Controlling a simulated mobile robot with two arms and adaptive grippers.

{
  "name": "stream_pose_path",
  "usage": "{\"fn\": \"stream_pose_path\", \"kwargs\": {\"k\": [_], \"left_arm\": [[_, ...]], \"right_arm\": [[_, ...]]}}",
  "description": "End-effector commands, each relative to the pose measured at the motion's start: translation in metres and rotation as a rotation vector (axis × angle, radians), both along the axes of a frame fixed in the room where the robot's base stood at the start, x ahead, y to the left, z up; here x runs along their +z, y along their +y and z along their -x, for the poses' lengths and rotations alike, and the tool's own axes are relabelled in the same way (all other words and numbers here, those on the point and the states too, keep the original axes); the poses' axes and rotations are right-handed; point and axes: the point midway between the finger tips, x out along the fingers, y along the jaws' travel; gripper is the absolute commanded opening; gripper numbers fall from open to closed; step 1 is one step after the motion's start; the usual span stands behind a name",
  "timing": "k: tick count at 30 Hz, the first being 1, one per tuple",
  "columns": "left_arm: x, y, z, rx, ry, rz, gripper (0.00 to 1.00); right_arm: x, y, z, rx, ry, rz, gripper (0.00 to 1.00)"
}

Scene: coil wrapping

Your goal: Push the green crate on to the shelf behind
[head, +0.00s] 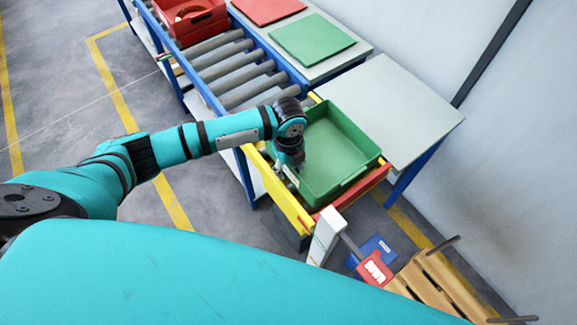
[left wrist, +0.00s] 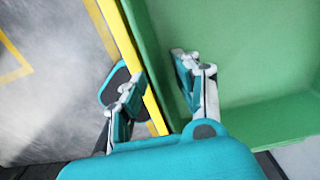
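The green crate (head: 335,150) stands empty at the near end of the roller line, between yellow side rails (head: 290,201) and a red front bar (head: 355,189). My left gripper (head: 290,168) is at the crate's left wall, pointing down. In the left wrist view my left gripper (left wrist: 158,72) is open. One finger is on the inner side of the green crate (left wrist: 240,60), the other beyond the yellow rail (left wrist: 140,70). I cannot tell whether either finger touches the wall. The pale grey shelf (head: 395,110) lies behind the crate. My right gripper is not in view.
Bare rollers (head: 235,72) run away to a red crate (head: 190,15) at the far end. A green mat (head: 312,40) and a red mat (head: 268,9) lie on the neighbouring shelf. The grey shelf behind the crate is clear. A wooden pallet (head: 440,285) lies on the floor at front right.

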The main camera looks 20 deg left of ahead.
Motion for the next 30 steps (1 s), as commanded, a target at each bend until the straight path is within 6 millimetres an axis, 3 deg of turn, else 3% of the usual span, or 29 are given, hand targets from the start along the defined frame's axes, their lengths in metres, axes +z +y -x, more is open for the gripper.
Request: {"fn": "stream_pose_path", "kwargs": {"k": [1, 7, 16, 17, 18, 30], "left_arm": [[0.0002, -0.0002, 0.0000, 0.000, 0.000, 0.000, 0.27], [0.0005, -0.0003, -0.0002, 0.000, -0.001, 0.001, 0.00], [0.0007, -0.0003, -0.0003, 0.000, -0.001, 0.001, 0.00], [0.0008, -0.0003, -0.0003, 0.000, -0.001, 0.001, 0.04], [0.0008, -0.0003, -0.0003, 0.000, -0.001, 0.001, 0.00], [0.0009, -0.0045, -0.0067, 0.000, -0.005, 0.003, 0.00]], "right_arm": [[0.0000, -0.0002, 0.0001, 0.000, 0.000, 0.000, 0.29], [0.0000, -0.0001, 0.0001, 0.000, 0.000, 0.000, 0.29], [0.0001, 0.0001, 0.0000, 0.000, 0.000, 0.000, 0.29], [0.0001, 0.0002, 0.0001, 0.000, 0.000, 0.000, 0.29], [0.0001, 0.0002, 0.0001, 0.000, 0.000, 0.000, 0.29], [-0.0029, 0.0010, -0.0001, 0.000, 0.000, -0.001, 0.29]]}}
